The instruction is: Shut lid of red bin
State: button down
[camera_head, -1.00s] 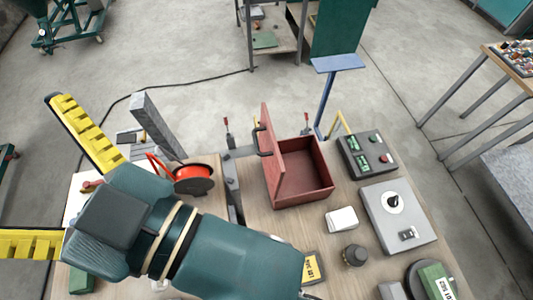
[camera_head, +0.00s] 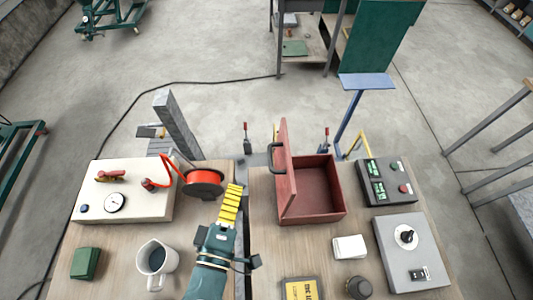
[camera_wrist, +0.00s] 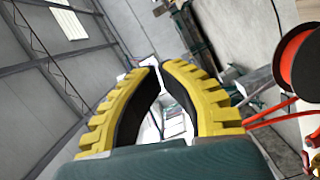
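The red bin (camera_head: 330,216) stands on the right-hand part of the workbench in the head view. Its lid (camera_head: 287,175) stands nearly upright along the bin's left side, and the inside of the bin is exposed. A dark handle (camera_head: 277,157) is on the lid's left, outer face. My gripper (camera_head: 236,188) is left of the lid and apart from it, with its yellow fingers pointing away toward the back. In the wrist view the tips of my gripper (camera_wrist: 158,66) nearly meet, with nothing held between them. The bin does not show in the wrist view.
An orange cable reel (camera_head: 203,183) stands just left of my gripper. A white gauge box (camera_head: 125,190), a white jug (camera_head: 157,264) and a green block (camera_head: 86,263) are further left. Control boxes (camera_head: 388,181) (camera_head: 411,252) stand right of the bin. A white block (camera_head: 349,247) is in front of it.

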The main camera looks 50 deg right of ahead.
aim_at(275, 171)
jog(key=w+d+f+p, duration=0.1)
jog(key=d+p, duration=0.1)
jog(key=d, duration=0.9)
jog(key=shift+w+f+p, duration=0.3)
